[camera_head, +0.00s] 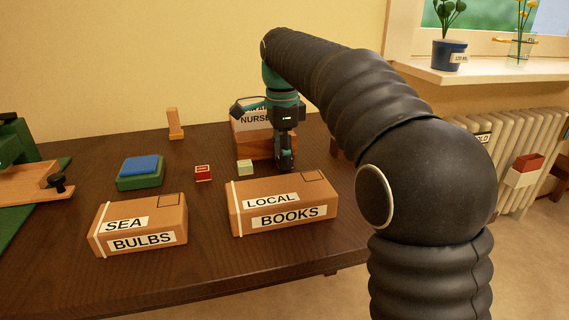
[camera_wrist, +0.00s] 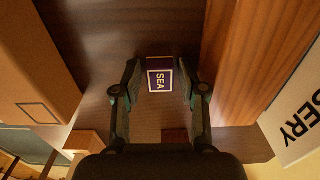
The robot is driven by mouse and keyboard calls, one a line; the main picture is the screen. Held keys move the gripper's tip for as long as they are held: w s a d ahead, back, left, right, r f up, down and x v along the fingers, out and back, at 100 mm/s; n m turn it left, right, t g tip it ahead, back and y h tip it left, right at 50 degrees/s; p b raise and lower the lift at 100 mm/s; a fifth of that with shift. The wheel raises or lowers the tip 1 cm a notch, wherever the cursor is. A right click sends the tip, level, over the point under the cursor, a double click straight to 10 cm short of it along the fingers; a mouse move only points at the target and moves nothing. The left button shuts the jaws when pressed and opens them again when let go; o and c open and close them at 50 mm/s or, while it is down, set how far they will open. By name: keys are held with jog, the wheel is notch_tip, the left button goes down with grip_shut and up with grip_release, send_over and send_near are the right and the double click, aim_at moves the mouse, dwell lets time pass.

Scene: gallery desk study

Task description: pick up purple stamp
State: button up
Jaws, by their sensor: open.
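The purple stamp (camera_wrist: 160,79) shows in the wrist view as a small purple block with a white-bordered top reading "SEA". It lies on the dark desk between the two fingers of my gripper (camera_wrist: 160,90). The fingers stand apart on its left and right; I cannot tell whether either touches it. In the head view my gripper (camera_head: 285,163) points down behind the "LOCAL BOOKS" box, and the purple stamp is hidden there.
The "LOCAL BOOKS" box (camera_head: 282,213) stands close in front of my gripper, a wooden holder (camera_head: 262,148) close behind.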

jog(key=shift+c, duration=0.3)
jog(key=c, duration=0.5)
jog(key=shift+r, duration=0.1)
jog(key=shift+c, duration=0.2)
jog(key=shift+r, duration=0.55)
notch_tip(320, 180, up, 3)
jog(key=shift+r+p, duration=0.15)
jog(key=shift+p, duration=0.5)
jog(key=s+d+r, duration=0.6)
jog(key=s+d, duration=0.1)
jog(key=s, duration=0.2)
jog(key=shift+d+r, duration=0.25)
jog(key=shift+d, duration=0.05)
